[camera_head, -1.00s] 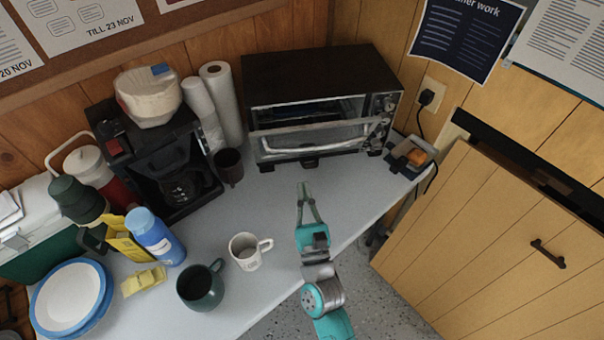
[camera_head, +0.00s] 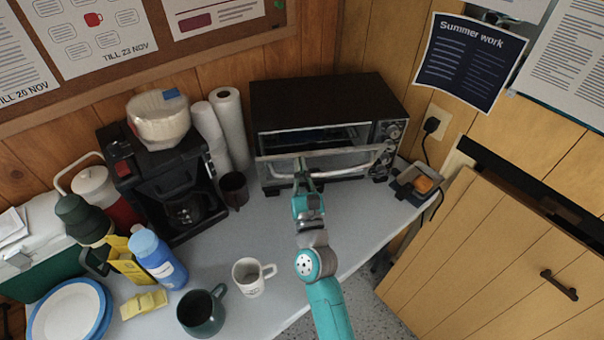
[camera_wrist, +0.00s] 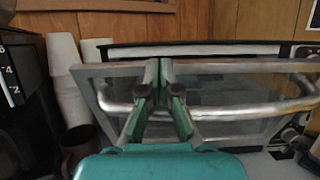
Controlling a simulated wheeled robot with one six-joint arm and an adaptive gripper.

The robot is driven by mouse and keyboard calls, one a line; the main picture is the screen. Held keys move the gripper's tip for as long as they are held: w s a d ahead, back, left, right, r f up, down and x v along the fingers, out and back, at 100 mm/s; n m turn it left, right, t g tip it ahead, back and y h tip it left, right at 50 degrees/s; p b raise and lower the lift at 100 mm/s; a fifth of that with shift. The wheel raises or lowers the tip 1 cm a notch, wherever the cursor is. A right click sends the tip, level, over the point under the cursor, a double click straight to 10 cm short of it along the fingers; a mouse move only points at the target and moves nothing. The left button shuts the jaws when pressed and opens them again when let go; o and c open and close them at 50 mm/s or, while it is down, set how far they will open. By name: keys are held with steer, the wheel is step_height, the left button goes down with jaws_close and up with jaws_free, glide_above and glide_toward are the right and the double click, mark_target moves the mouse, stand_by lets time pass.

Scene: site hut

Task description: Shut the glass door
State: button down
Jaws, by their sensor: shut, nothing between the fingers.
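The glass door (camera_head: 345,159) is on the front of the black toaster oven (camera_head: 325,102). It is partly open, with its top edge tilted out and a dark gap above it. A silver bar handle runs along its front. In the wrist view the glass door (camera_wrist: 230,120) and its curved handle fill the middle. My gripper (camera_head: 302,164) is shut and empty, its tips at the left-middle of the door, near the top edge. In the wrist view my gripper (camera_wrist: 158,66) overlaps the door's top edge; I cannot tell whether it touches.
A coffee maker (camera_head: 170,180), a dark mug (camera_head: 234,190) and paper rolls (camera_head: 230,125) stand left of the oven. A white mug (camera_head: 249,278) and green mug (camera_head: 203,312) stand near the front. A small grey tray (camera_head: 408,190) is right of the oven.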

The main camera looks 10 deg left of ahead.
steer(key=shift+x, duration=3)
